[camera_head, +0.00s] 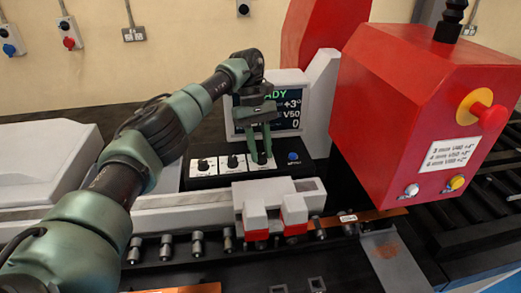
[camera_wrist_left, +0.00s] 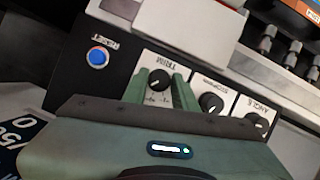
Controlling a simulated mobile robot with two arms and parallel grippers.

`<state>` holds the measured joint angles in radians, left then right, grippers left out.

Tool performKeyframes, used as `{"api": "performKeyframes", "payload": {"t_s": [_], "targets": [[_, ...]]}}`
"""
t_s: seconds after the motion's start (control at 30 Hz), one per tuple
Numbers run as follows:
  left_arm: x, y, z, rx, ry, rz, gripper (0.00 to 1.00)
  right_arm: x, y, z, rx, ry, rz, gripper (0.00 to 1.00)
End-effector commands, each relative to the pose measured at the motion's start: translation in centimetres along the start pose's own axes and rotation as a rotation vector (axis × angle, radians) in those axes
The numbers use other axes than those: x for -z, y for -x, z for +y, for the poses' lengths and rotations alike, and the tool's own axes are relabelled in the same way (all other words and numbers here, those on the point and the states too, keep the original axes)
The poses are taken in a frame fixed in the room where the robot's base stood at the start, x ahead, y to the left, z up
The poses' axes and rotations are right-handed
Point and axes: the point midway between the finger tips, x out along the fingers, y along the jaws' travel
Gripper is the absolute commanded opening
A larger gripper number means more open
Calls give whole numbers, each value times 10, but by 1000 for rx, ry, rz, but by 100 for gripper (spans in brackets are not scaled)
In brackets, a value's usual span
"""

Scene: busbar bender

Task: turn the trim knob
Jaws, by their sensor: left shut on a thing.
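The trim knob (camera_wrist_left: 159,79) is a small black knob with a white pointer line on a white plate marked TRIM. It is on the black control panel (camera_head: 222,181), and in the head view the fingers mostly hide it. My left gripper (camera_head: 262,157) comes down from above, with a green finger on each side of the knob. In the left wrist view the left gripper (camera_wrist_left: 160,87) is shut on the trim knob. The display (camera_head: 288,95) behind my gripper is partly covered and reads "+3°", "V50" and "0". My right gripper is not in view.
Beside it are a middle knob (camera_wrist_left: 211,103) and the angle knob (camera_wrist_left: 257,120). A blue button (camera_head: 293,157) sits on the other side. A red machine head (camera_head: 400,110) with a red emergency button (camera_head: 489,114) stands at the right. A pale rail (camera_head: 180,217) runs in front.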

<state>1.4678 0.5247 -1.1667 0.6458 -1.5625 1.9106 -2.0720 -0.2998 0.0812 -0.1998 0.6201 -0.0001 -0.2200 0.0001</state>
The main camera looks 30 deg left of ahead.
Motion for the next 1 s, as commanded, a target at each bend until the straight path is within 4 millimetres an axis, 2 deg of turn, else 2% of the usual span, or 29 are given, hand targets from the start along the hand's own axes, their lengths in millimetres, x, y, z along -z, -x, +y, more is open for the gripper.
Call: {"api": "performKeyframes", "payload": {"t_s": [0.03, 0.1, 0.43, 0.57, 0.77, 0.83, 1.0], "targets": [[0, -3, 0, 5, 1, -1, 36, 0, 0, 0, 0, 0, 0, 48], [0, -2, 0, 4, 1, -1, 49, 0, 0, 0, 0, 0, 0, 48], [0, 0, 0, 1, 1, 0, 49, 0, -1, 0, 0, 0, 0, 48], [-4, 11, 0, -1, 0, 1, 49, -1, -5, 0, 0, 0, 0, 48], [-21, 52, 1, -2, 0, 3, 49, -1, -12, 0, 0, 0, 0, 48], [-30, 74, 0, 1, 2, 4, 49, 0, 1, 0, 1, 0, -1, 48], [-47, 115, 0, 1, 3, 5, 49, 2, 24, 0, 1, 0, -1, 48]]}}
